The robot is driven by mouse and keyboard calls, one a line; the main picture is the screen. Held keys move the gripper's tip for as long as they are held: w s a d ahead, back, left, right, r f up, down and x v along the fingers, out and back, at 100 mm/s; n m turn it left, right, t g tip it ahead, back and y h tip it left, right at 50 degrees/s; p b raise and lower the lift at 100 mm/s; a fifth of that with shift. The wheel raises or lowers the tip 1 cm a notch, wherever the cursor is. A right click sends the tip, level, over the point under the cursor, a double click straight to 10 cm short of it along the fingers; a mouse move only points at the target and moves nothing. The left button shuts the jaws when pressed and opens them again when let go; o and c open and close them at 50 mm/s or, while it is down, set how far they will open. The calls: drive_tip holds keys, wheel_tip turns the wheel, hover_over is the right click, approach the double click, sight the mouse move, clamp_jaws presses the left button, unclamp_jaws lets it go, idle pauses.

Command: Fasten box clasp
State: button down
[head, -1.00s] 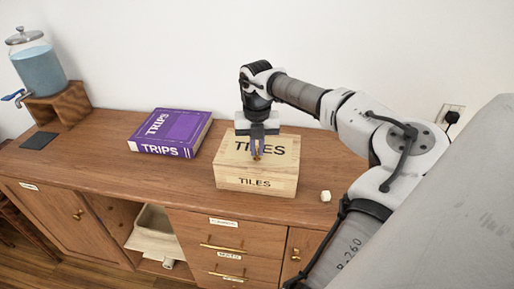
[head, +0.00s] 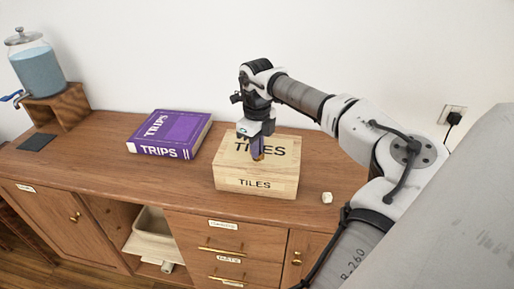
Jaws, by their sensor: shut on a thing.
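The wooden box (head: 229,178) marked TILES stands on the sideboard with its lid down. My gripper (head: 258,157) points down over the front part of the lid. Its jaws are shut on a small brass-coloured piece, likely the clasp (head: 260,158), at the lid's front edge. The fingers cover most of this piece, so I cannot tell how it sits against the box front.
A purple TRIPS II book (head: 170,134) lies left of the box. A small white cube (head: 327,198) lies to its right. A glass drink dispenser (head: 37,70) stands on a wooden stand at the far left.

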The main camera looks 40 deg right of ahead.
drive_tip(key=n, duration=0.4)
drive_tip(key=shift+n, duration=0.4)
idle(0.4)
drive_tip(key=c, duration=1.5)
unclamp_jaws()
drive_tip(key=shift+c, duration=0.2)
wheel_tip(320, 180, up, 14)
drive_tip(key=b, duration=0.2)
